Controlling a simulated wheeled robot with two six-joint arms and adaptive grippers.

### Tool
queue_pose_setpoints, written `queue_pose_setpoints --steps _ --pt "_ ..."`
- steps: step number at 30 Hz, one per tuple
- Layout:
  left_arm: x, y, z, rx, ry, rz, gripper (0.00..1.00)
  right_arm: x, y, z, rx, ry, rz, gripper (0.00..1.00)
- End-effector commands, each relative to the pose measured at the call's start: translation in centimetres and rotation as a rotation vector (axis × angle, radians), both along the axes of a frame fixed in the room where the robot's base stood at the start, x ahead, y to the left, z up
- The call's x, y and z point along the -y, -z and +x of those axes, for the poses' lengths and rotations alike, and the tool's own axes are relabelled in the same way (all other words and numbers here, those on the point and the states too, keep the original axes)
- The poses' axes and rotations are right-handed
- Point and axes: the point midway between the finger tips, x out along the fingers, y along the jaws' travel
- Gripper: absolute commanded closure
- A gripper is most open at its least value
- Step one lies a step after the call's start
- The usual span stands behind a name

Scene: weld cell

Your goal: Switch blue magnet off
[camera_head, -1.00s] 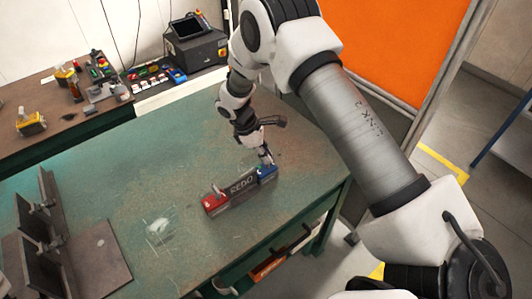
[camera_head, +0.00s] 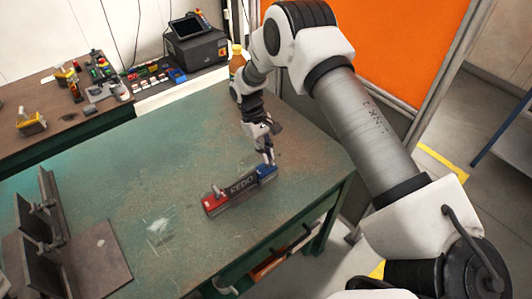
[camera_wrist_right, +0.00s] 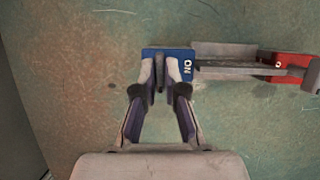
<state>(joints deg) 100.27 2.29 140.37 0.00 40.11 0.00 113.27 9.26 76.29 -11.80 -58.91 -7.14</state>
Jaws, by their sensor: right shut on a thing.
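The blue magnet (camera_head: 267,171) sits at the right end of a dark plate marked REDO (camera_head: 243,186) on the green table. In the right wrist view the blue magnet (camera_wrist_right: 187,66) shows the word ON on its top. My right gripper (camera_head: 267,160) is right over it, and in the wrist view its fingertips (camera_wrist_right: 160,80) are shut on a small switch lever on the blue magnet; the fingers hide much of the lever. A red magnet (camera_head: 212,202) sits at the plate's left end. My left gripper is not in view.
Dark upright metal plates (camera_head: 42,218) stand on a base at the table's left. An orange-brown bottle (camera_head: 237,60) stands behind my right arm. A back bench (camera_head: 60,108) holds tools and small parts. The table between plates and magnets is clear.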

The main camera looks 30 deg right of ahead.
Motion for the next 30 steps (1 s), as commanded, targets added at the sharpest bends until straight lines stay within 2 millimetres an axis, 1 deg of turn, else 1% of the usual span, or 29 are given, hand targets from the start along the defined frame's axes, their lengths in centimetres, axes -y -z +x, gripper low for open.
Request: queue_pose_setpoints --steps 6,20,21,22,23,30 --pt "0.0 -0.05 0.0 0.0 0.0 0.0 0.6 0.03 -0.1 0.03 0.001 0.058 -0.001 1.0" --pt "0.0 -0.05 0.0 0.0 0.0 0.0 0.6 0.03 -0.1 0.05 0.002 0.07 -0.001 1.0" --pt "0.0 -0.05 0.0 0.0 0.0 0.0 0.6 0.03 -0.1 0.05 0.002 0.07 -0.001 0.79" --pt "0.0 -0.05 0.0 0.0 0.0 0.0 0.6 0.03 -0.1 0.05 0.002 0.07 -0.001 0.69" --pt "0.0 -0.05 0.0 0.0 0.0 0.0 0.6 0.03 -0.09 0.04 0.002 0.07 -0.001 0.65" --pt "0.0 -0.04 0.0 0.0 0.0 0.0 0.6 0.03 -0.04 0.01 0.001 0.07 -0.002 0.65"
